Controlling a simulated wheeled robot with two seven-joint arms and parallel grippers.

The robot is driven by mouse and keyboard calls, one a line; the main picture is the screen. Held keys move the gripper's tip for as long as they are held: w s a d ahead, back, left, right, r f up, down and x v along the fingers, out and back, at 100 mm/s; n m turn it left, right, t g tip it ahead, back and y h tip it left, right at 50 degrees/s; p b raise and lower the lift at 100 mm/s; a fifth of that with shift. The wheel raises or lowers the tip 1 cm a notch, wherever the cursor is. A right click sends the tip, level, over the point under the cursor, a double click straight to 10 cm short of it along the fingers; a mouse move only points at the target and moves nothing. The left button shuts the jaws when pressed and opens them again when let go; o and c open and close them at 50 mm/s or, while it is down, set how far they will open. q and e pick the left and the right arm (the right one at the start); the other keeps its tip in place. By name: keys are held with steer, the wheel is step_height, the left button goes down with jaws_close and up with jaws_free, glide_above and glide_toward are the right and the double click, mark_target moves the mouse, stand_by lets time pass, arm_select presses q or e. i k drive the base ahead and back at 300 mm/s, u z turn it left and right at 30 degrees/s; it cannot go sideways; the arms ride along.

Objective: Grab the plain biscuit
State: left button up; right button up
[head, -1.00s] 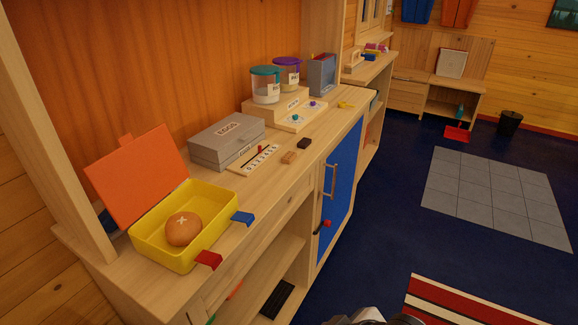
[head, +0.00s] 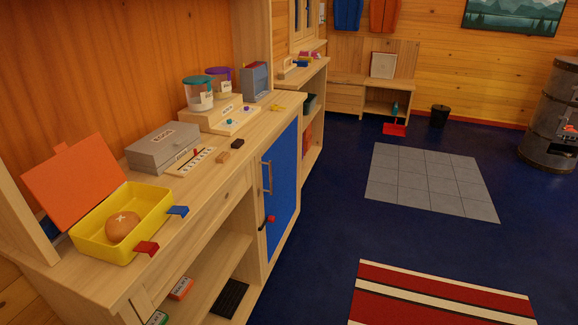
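A small light-brown block (head: 222,156), which may be the plain biscuit, lies on the wooden counter (head: 190,196) near its front edge. A similar dark block (head: 237,143) lies just behind it. Both are too small to identify surely. A round brown bun with a pale cross (head: 123,226) sits in an open yellow box (head: 92,243) with a raised orange lid (head: 75,181). Neither of my grippers is in view.
A grey box (head: 163,147), a numbered strip (head: 191,161) and two lidded jars (head: 198,95) stand along the counter. A blue cupboard door (head: 280,180) is below. The blue floor to the right is open, with grey tiles (head: 430,182) and a striped rug (head: 440,298).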

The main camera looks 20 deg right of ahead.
mark_target(222, 158)
steer(key=z, duration=1.15)
steer(key=i, duration=1.35)
steer(key=u, duration=0.65)
